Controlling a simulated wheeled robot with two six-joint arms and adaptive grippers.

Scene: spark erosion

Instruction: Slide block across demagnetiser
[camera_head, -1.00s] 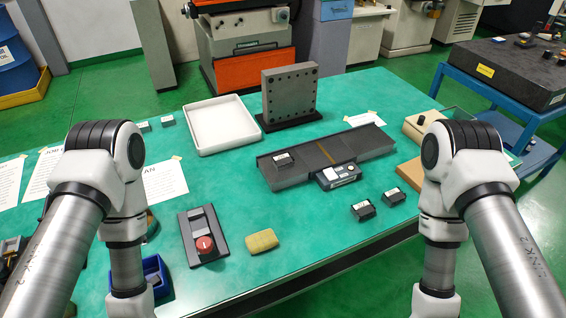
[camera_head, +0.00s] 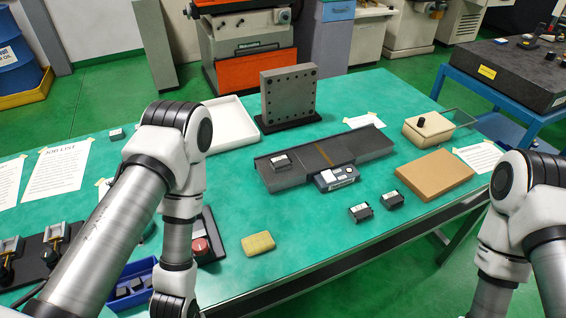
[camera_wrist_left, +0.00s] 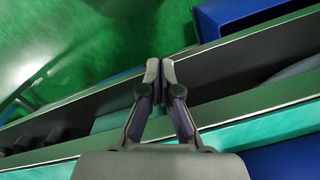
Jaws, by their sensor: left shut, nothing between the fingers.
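The demagnetiser (camera_head: 350,148) is a long dark grey track on the green table, with an orange line across its middle and a small control box (camera_head: 336,178) on its front. A small dark block with a white label (camera_head: 281,160) sits on the track's left end. Two similar labelled blocks, one (camera_head: 360,212) beside the other (camera_head: 392,199), stand on the table in front. My left gripper (camera_wrist_left: 159,66) is shut and empty in the left wrist view, over the table's edge; it is out of the head view. My right gripper is not in view.
A white tray (camera_head: 228,128) and an upright drilled plate (camera_head: 288,95) stand behind the track. A yellow sponge (camera_head: 258,243), a blue bin (camera_head: 112,296) and a red-knobbed switch box (camera_head: 200,247) lie near my left arm. A brown board (camera_head: 433,174) lies right.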

